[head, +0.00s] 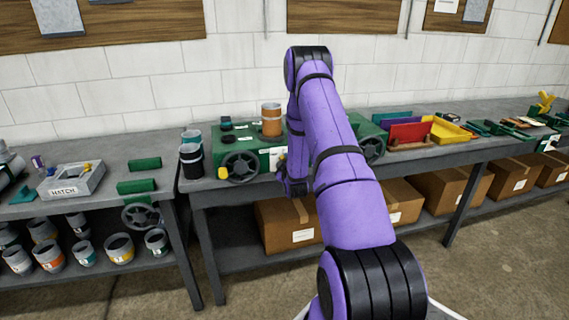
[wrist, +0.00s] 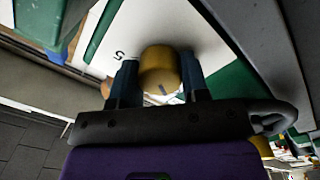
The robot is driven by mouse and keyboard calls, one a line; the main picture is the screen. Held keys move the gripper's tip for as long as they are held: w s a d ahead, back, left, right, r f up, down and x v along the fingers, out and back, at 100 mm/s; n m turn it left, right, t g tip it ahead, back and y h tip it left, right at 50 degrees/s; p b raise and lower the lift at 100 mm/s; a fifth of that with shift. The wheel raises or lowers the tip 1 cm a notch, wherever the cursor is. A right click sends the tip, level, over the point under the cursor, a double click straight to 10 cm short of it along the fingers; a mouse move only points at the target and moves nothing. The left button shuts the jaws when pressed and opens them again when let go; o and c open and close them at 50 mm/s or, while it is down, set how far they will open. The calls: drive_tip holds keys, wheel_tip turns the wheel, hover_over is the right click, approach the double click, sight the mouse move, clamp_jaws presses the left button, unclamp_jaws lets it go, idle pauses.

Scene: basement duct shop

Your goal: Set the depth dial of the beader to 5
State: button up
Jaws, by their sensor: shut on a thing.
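In the wrist view, a yellow-brown round dial (wrist: 158,62) stands out from a white plate (wrist: 170,25) on a green machine face. My gripper (wrist: 160,78) is shut on the dial, with one dark blue finger on each side. A short dark mark shows on the dial's near face, low in the picture. A "5" (wrist: 120,55) is printed on the plate to the dial's upper left; any other numerals are hidden. In the head view, my gripper (head: 293,183) is at the front of a green machine (head: 268,158) on the bench, and my arm hides the dial.
The green machine carries a dark handwheel (head: 240,167) and an orange-banded cup (head: 271,120). Another handwheel (head: 373,148) shows right of my arm. Cardboard boxes (head: 285,225) fill the shelf below.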

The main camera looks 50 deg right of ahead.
drive_tip(key=shift+m, duration=0.3)
drive_tip(key=m, duration=1.1)
drive_tip(key=shift+m, duration=0.3)
drive_tip(key=m, duration=0.5)
drive_tip(key=shift+s, duration=0.1)
drive_tip(key=m, duration=0.6)
drive_tip(key=shift+y, duration=0.4)
drive_tip(key=o, duration=0.9)
